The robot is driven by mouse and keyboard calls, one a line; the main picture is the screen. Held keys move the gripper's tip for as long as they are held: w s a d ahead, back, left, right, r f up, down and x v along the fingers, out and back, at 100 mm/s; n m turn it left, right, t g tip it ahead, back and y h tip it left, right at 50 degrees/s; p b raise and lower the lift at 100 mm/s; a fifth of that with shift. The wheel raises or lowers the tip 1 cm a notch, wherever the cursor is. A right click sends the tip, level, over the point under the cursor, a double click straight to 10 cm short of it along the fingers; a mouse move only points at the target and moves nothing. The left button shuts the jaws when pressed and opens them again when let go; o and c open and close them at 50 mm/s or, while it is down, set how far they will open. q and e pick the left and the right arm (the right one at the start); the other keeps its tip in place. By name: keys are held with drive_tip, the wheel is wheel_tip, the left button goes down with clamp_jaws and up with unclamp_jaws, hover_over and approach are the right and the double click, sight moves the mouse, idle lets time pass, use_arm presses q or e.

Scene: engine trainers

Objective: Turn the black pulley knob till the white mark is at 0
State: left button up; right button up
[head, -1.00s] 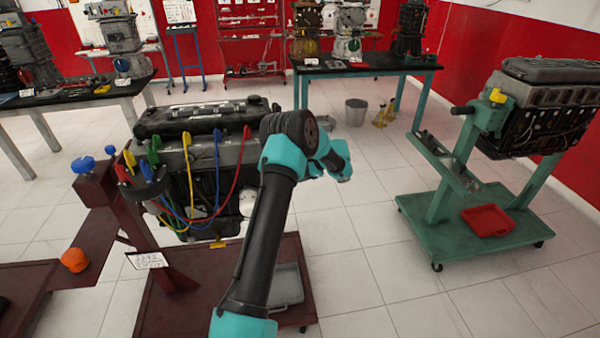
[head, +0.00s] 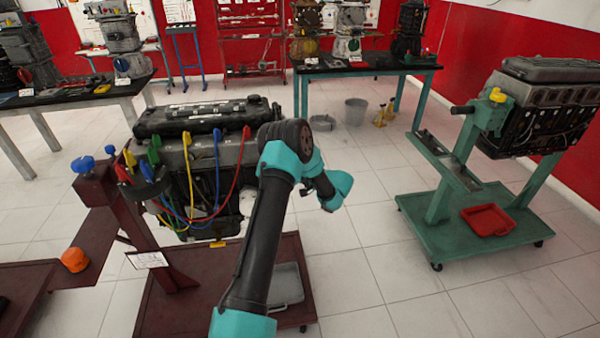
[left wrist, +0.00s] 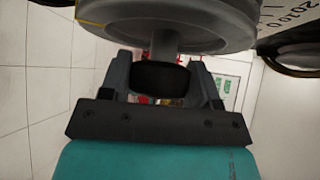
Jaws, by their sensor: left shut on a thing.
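In the left wrist view, my left gripper (left wrist: 160,82) is shut on the black knob (left wrist: 160,77), with one finger on each side of it. The knob sits at the end of a short grey shaft below the round grey pulley (left wrist: 165,28). Part of a pale scale plate (left wrist: 288,14) with printed numbers shows at the upper right. I cannot make out the white mark. In the head view, my left arm stands in front of the engine's right end, and the knob and fingertips are hidden. My right gripper is in neither view.
The engine (head: 205,130) with coloured cables stands on a dark red stand (head: 180,275). A grey tray (head: 287,285) lies on its base. A green stand (head: 475,230) with another engine is at the right. Open floor lies between them.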

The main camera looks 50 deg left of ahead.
use_arm(q)
drive_tip(key=n+y, duration=0.3)
drive_tip(key=shift+f+g, duration=0.1)
drive_tip(key=shift+g, duration=0.3)
drive_tip(key=shift+n+g+y, duration=0.6)
drive_tip(key=shift+n+y, duration=0.2)
drive_tip(key=shift+n, duration=0.5)
drive_tip(key=o, duration=0.9)
drive_tip(key=shift+w, duration=0.1)
